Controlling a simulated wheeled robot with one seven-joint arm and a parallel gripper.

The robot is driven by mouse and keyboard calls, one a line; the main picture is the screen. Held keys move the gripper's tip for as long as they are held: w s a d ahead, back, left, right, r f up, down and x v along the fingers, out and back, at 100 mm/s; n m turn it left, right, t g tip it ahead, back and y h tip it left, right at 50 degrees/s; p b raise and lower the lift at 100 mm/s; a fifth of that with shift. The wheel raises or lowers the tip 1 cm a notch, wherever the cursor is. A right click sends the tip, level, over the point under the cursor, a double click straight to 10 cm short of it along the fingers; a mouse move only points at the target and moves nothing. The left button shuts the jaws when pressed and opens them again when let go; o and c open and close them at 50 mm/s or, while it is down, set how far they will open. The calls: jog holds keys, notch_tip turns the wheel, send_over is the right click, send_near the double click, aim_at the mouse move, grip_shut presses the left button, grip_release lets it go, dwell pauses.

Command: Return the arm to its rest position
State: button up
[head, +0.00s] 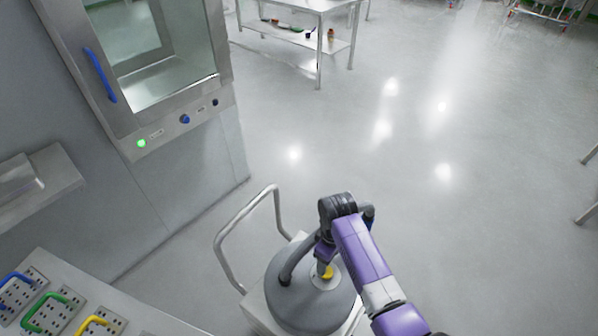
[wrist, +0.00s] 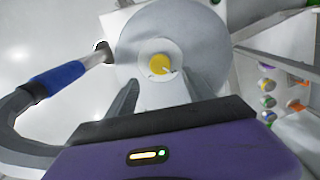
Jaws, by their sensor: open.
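My purple arm reaches in from the lower right of the head view and bends down over a grey round vessel (head: 285,290). My gripper (wrist: 157,80) is open in the wrist view, its two grey fingers apart with nothing visible between their tips. Beyond the fingers is the vessel's round grey top (wrist: 205,35) with a yellow centre piece (wrist: 159,63) in a pale ring. The yellow piece also shows in the head view (head: 327,272), just below the wrist. In the head view the fingers are mostly hidden by the wrist.
The vessel stands on a cart with a metal handle (head: 228,258). A curved grey pipe with a blue sleeve (wrist: 58,79) passes left of the fingers. A steel cabinet (head: 185,125) and a bench with coloured handles (head: 130,322) stand left.

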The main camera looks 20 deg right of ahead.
jog(key=w+r+m+t, duration=0.3)
jog(key=w+r+t, duration=0.3)
jog(key=w+t, duration=0.25)
jog(key=s+r+m+t+b, duration=0.1)
jog(key=s+r, duration=0.5)
jog(key=s, duration=0.8)
jog(key=s+a+r+m+t, duration=0.1)
jog(key=s+r+t, duration=0.2)
jog(key=s+r, duration=0.4)
jog(key=s+a+r+m+t+b, duration=0.1)
jog(key=s+r, duration=0.6)
jog(key=s, duration=1.4)
jog(key=shift+s+a+m+t+b, duration=0.2)
jog(key=shift+s+m+t+b, duration=0.1)
jog(key=shift+m+t, duration=0.35)
